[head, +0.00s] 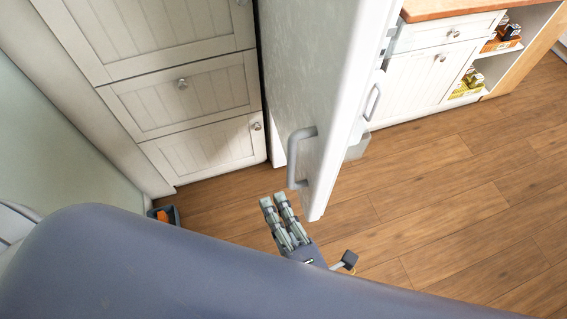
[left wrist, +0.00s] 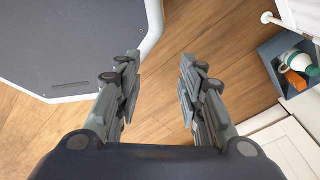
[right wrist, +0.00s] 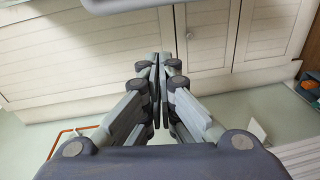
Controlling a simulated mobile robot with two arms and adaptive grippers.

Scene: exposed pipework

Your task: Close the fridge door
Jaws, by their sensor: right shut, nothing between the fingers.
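The fridge door (head: 312,60) stands open in the head view, its pale edge facing me and its grey handle (head: 296,160) on the left face. My right gripper (head: 273,199) is shut and empty, just below and left of the handle in the picture; I see no clear contact with it. The right wrist view shows its fingers (right wrist: 160,65) pressed together, facing white panels. A rounded grey bar (right wrist: 125,4) crosses the top there; I cannot tell if it is the handle. My left gripper (left wrist: 160,62) is open and empty above the wooden floor; the head view does not show it.
White drawers (head: 185,90) stand left of the door. A counter with a wooden top (head: 440,10) and open shelves stands at the right. The wooden floor (head: 450,200) at right is clear.

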